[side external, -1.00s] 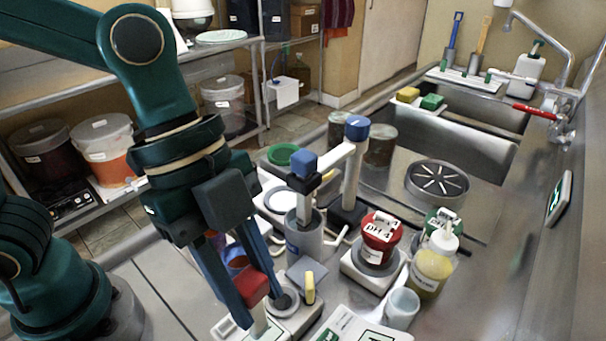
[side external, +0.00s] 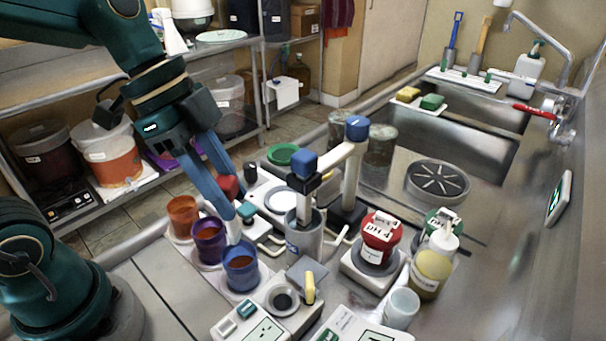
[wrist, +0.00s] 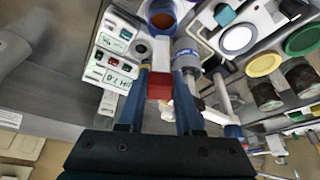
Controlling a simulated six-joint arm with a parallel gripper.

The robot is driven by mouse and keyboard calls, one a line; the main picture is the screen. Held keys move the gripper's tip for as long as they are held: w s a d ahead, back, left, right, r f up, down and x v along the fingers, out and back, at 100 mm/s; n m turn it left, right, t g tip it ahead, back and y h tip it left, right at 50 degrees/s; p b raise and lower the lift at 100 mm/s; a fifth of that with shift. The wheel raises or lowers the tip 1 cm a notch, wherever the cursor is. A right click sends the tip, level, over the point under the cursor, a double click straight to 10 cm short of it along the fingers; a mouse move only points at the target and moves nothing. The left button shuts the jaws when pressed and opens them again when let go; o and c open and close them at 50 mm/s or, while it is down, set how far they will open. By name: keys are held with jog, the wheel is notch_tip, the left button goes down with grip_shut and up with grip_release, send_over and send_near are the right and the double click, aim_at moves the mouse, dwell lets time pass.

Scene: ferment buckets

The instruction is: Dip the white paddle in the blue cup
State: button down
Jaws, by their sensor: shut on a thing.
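My gripper (side external: 231,205) is shut on a red block (side external: 228,186), which looks like the handle of the white paddle. The red block also shows between the fingers in the wrist view (wrist: 160,86). The paddle's white lower part (side external: 233,230) hangs below the fingers, close to the blue cup's back rim in the picture. I cannot tell whether its tip is above, inside or behind the cup. The blue cup (side external: 241,276) stands upright with brown liquid inside; it shows at the top of the wrist view (wrist: 161,7).
A purple cup (side external: 209,250) and an orange cup (side external: 182,225) stand in a row behind the blue cup. A grey beaker under a stirrer (side external: 304,240) stands to the right. A white switch box (side external: 249,325) and a round dark-centred holder (side external: 283,301) are in front.

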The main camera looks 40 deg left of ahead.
aim_at(238, 240)
jog(key=shift+f, duration=4.25)
jog(key=shift+w+r, duration=0.1)
jog(key=shift+r, duration=4.1)
